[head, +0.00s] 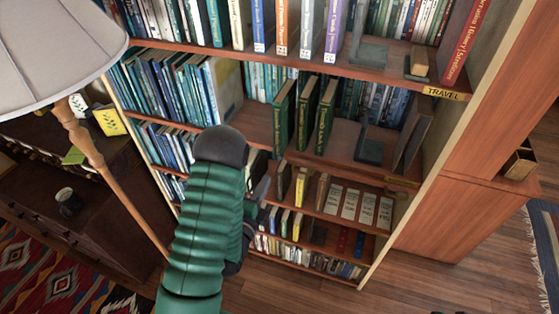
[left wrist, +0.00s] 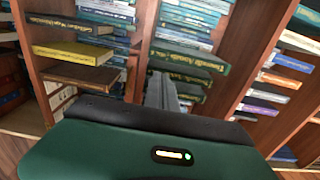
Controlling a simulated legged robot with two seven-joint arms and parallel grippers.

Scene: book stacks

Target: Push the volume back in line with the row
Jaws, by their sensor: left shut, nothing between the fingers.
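Three dark green volumes with gold lettering stand upright on the middle shelf (head: 257,122) in the head view: a left one (head: 284,120), a middle one (head: 306,112) and a right one (head: 325,117). I cannot tell for sure which one stands out of line. The left wrist view is turned sideways and shows a green volume (left wrist: 190,60) with its spine toward me. My left gripper (left wrist: 161,92) is shut and empty, in front of the green volumes there. In the head view it is mostly hidden behind my green forearm. My right gripper is not in view.
Blue books (head: 165,88) fill the shelf's left part. A dark bookend (head: 370,148) stands right of the green volumes, with bare shelf around it. A floor lamp (head: 60,45) stands at the left. A lower shelf holds several pale booklets (head: 350,203).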

